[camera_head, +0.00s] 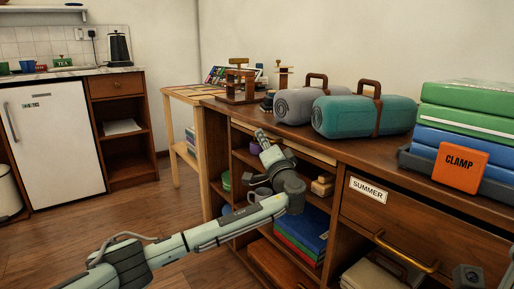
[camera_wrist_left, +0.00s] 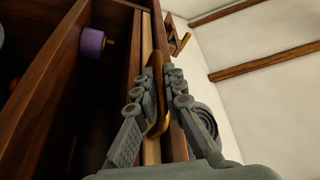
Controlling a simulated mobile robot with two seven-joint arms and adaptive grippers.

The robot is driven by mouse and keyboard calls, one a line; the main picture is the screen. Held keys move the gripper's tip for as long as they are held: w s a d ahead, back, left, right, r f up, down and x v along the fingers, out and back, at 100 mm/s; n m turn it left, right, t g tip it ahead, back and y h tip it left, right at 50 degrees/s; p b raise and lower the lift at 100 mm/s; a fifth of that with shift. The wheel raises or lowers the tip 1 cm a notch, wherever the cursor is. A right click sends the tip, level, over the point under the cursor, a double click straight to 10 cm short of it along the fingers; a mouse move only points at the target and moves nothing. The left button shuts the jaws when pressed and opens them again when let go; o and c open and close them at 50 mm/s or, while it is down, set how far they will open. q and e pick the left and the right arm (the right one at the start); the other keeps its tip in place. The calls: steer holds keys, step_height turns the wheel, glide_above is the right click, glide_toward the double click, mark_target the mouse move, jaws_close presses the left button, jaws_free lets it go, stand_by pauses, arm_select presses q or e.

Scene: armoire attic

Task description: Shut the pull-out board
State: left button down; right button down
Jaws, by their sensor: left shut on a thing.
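The pull-out board (camera_head: 312,153) shows as a pale wooden strip just under the top of the long brown cabinet, above the open shelves. In the left wrist view its pale edge (camera_wrist_left: 147,45) runs upward beside a brass-coloured handle (camera_wrist_left: 157,92). My left gripper (camera_head: 262,136) is at the board's front, and in the left wrist view its fingers (camera_wrist_left: 157,95) are shut around the handle. The gripper and wrist hide part of the board in the head view. How far the board stands out is hard to tell.
The cabinet top (camera_head: 330,157) carries a grey case (camera_head: 297,105), a teal case (camera_head: 345,117) and stacked boxes with an orange CLAMP sign (camera_head: 460,168). A drawer labelled SUMMER (camera_head: 368,190) is to the right. Shelves below hold blue folders (camera_head: 306,230).

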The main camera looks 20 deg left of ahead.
arm_select(q)
steer(key=shift+w+d+r, duration=0.15)
steer(key=c, duration=2)
jaws_free()
steer(key=shift+c, duration=0.2)
steer(key=shift+o, duration=0.8)
steer(key=shift+w, duration=0.1)
steer(key=v, duration=1.2)
steer(key=shift+d, duration=0.1)
